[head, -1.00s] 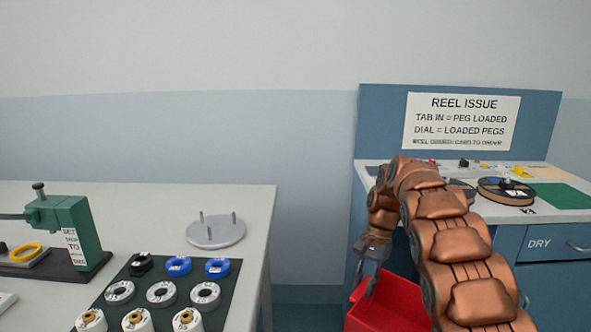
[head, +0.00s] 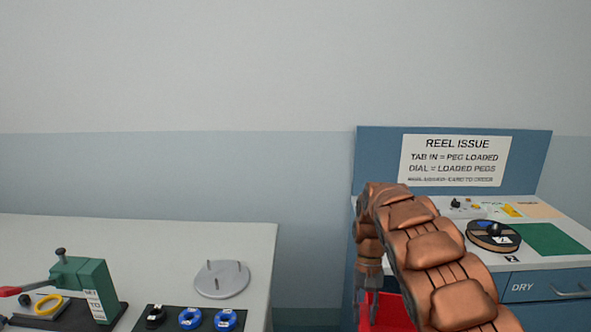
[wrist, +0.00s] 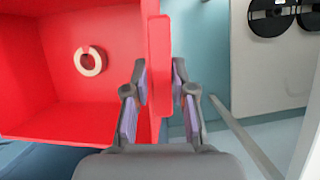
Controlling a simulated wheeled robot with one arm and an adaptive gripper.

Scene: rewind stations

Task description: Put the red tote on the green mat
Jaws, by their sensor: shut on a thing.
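The red tote (head: 395,313) shows only in part at the bottom of the head view, beside and below my arm. In the wrist view the tote (wrist: 70,125) fills the left side, with a pale ring (wrist: 90,61) inside it. My gripper (wrist: 160,85) is shut on the tote's wall, one finger on each side. In the head view my gripper (head: 369,300) is partly hidden. The green mat (head: 548,240) lies on the reel issue counter at the right, with nothing on it in view.
The counter (head: 505,262) also holds a reel (head: 493,237) left of the mat. A drawer marked DRY (head: 560,286) is below. At the left, a table (head: 120,240) bears a green press (head: 85,285), a grey pegged disc (head: 221,279) and blue reels (head: 226,320).

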